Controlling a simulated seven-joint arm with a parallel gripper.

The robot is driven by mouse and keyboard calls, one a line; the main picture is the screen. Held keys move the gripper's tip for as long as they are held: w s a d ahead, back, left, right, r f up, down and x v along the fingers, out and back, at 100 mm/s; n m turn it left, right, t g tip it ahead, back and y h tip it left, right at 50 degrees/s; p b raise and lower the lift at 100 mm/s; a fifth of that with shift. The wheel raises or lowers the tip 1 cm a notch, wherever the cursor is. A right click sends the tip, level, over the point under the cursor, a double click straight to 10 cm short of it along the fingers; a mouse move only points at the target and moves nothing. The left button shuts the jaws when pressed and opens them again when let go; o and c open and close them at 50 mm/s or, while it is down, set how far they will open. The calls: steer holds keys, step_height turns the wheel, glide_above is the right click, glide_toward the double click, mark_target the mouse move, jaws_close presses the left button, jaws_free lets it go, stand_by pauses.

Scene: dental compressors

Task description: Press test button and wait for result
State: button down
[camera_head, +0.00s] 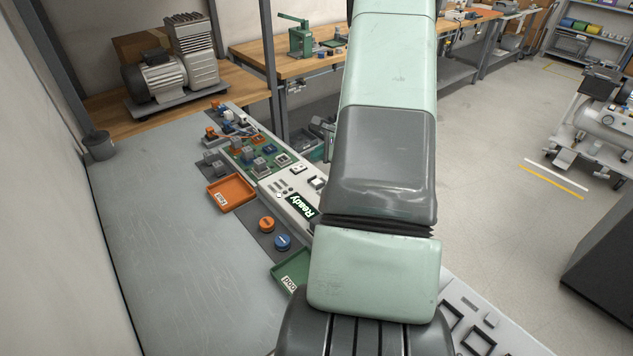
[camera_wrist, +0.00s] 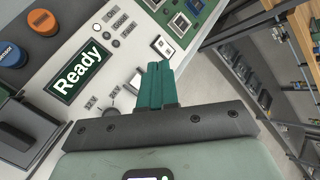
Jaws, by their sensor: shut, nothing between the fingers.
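My gripper (camera_wrist: 158,80) has green fingers, shut and empty, over the white test panel in the wrist view. In the head view my arm hides it. The panel's display (camera_wrist: 77,75) reads "Ready" and is lit; it also shows in the head view (camera_head: 302,206). A white square button in a dark frame (camera_wrist: 163,46) lies just beyond the fingertips. Another pale square part (camera_wrist: 137,80) sits beside the fingers, partly hidden by them. I cannot tell which one is the test button, or whether the fingertips touch the panel. Small indicator lights (camera_wrist: 107,16) with labels appear unlit.
A knob (camera_wrist: 112,113) is near the fingers. An orange round button (camera_head: 266,224) and a blue one (camera_head: 282,242) lie left of the panel. An orange tray (camera_head: 232,180) and a green tray (camera_head: 279,268) stand nearby. The grey tabletop (camera_head: 160,240) at left is clear.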

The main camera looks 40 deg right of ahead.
mark_target(319, 183)
steer(key=shift+f, duration=3.05)
steer(key=shift+f, duration=0.15)
steer(key=shift+f, duration=0.3)
steer(key=shift+f, duration=0.45)
steer(key=shift+r, duration=0.9)
steer(key=shift+r, duration=2.5)
